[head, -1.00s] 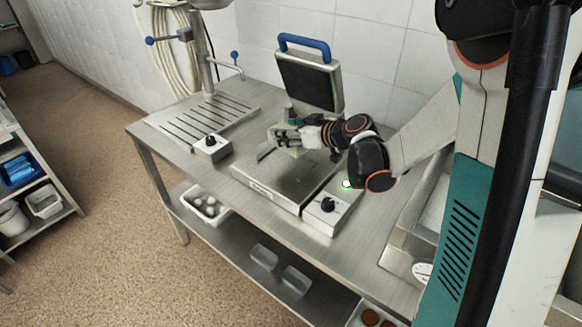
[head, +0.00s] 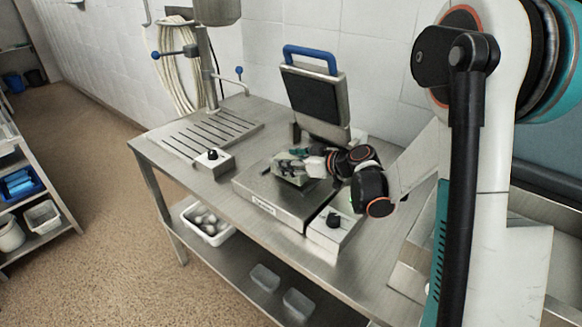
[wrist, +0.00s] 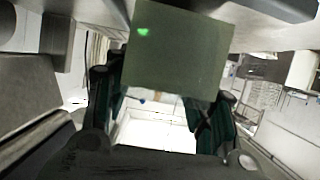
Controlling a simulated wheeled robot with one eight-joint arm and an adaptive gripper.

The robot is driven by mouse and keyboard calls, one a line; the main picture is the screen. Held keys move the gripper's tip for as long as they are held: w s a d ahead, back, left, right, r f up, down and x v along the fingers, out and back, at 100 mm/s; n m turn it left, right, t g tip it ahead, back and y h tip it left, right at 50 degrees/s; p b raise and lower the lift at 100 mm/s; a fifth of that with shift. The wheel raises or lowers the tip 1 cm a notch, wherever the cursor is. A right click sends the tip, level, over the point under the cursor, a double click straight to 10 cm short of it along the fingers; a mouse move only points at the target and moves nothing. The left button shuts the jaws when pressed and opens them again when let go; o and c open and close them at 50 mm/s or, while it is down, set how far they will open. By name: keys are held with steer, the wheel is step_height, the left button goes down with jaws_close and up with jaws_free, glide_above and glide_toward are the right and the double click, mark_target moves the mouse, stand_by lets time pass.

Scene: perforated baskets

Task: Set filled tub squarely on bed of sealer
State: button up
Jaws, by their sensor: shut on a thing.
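The sealer stands on the steel table with its dark lid (head: 315,97) swung up by a blue handle. Its flat steel bed (head: 268,198) lies below the lid. My gripper (head: 294,166) is over the bed, towards its back. It is shut on a small grey-green tub (head: 287,178), partly hidden by the fingers in the head view. In the wrist view the tub (wrist: 178,50) shows as a plain greenish face beyond my gripper's dark fingers (wrist: 160,105), with a small green glint. Its contents do not show. I cannot tell whether the tub touches the bed.
A control box with a black knob (head: 333,222) sits at the bed's right. The shelf below holds a white bin (head: 207,224) and clear tubs (head: 265,277).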

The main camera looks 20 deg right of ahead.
steer(key=shift+f, duration=0.45)
steer(key=shift+r, duration=0.15)
steer(key=o, duration=1.3)
steer(key=p+v, duration=0.3)
steer(key=v, duration=0.9)
